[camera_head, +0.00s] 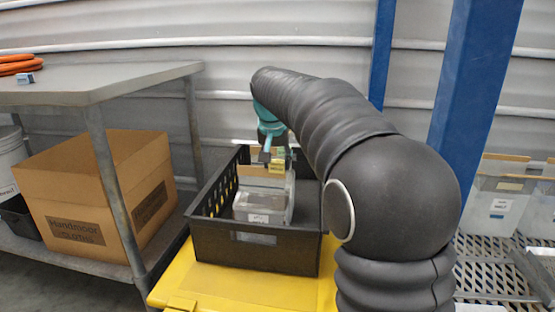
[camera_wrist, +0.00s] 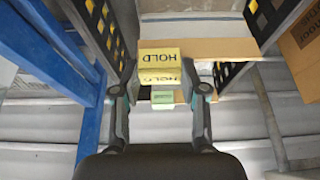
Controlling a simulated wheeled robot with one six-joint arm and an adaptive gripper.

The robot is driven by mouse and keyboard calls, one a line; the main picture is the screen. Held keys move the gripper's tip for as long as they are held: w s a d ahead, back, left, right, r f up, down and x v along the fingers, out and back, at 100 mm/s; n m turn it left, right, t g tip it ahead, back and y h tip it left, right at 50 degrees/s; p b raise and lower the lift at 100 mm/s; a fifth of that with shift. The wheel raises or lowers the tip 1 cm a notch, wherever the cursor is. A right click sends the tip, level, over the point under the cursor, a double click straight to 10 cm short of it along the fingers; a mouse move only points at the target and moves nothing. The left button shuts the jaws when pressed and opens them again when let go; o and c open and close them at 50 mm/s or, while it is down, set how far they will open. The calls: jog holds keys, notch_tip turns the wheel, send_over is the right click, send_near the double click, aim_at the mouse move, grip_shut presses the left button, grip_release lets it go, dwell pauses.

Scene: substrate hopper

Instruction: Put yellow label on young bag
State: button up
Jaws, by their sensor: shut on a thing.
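My gripper (camera_head: 268,150) hangs over the black crate (camera_head: 215,240). It is shut on a yellow label (camera_head: 277,167). In the wrist view my gripper (camera_wrist: 160,76) has its two fingers on either side of the yellow label (camera_wrist: 159,56), which reads HOLD on two faces. A small green piece (camera_wrist: 162,97) shows just below it between the fingers. Clear box-like packs (camera_head: 262,205) with a white tag stand in the crate below and beside the label. I cannot tell which thing is the young bag. The exact gap between label and packs is unclear.
The crate sits on a yellow surface (camera_head: 230,290). A grey table (camera_head: 110,80) with an orange coil (camera_head: 18,63) and a cardboard box (camera_head: 95,190) on its lower shelf stands left. Blue posts (camera_head: 478,80) and a rack with tagged bags (camera_head: 495,205) are right.

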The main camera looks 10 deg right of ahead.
jog(key=shift+s+f, duration=0.2)
jog(key=shift+f, duration=0.4)
jog(key=o, duration=0.9)
jog(key=shift+d, duration=0.1)
jog(key=shift+o, duration=0.2)
jog(key=shift+r, duration=0.1)
jog(key=o, duration=0.4)
jog(key=shift+w+r, duration=0.1)
jog(key=shift+r, duration=0.2)
notch_tip(320, 180, up, 7)
jog(key=p, duration=0.7)
jog(key=shift+f, duration=0.1)
